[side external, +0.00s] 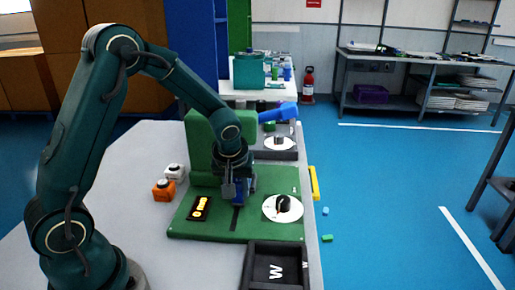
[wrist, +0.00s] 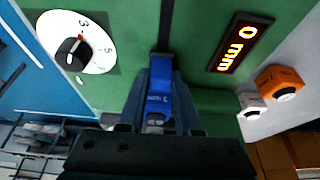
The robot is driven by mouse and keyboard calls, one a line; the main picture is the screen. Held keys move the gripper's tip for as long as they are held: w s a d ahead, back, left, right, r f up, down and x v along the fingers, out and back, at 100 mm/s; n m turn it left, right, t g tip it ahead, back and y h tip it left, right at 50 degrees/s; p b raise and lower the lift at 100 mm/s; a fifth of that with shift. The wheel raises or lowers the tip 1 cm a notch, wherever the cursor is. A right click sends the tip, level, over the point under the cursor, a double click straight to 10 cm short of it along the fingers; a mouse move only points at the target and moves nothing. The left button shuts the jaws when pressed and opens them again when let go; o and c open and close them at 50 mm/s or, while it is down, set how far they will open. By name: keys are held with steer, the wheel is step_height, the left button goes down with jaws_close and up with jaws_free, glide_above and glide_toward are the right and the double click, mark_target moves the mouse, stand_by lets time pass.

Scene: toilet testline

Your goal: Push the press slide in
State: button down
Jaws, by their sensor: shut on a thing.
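The press slide is a blue block (wrist: 158,97) on the green press fixture (side external: 188,226). It sits at the end of a dark straight slot (side external: 235,219), which also shows in the wrist view (wrist: 166,25). My gripper (side external: 238,195) points down over the fixture, with its fingers shut on the blue slide; the fingers (wrist: 158,112) flank it in the wrist view. The fingers hide part of the slide and its contact with the slot. A black display (wrist: 240,45) reads "0 mm" in lit orange-yellow characters; it also shows in the side view (side external: 200,208).
A white dial with a black knob (side external: 283,208) lies right of the slot. Orange (side external: 163,191) and white (side external: 175,172) button boxes stand left. A black tray marked W (side external: 249,272) is in front. A blue lever (side external: 278,112) and green upright block (side external: 203,150) stand behind.

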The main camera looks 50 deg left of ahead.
steer(key=shift+w+a, duration=1)
steer(key=shift+w, duration=0.05)
steer(key=c, duration=0.6)
jaws_free()
steer(key=shift+v, duration=2.6)
steer(key=shift+r, duration=0.1)
step_height(320, 180, up, 7)
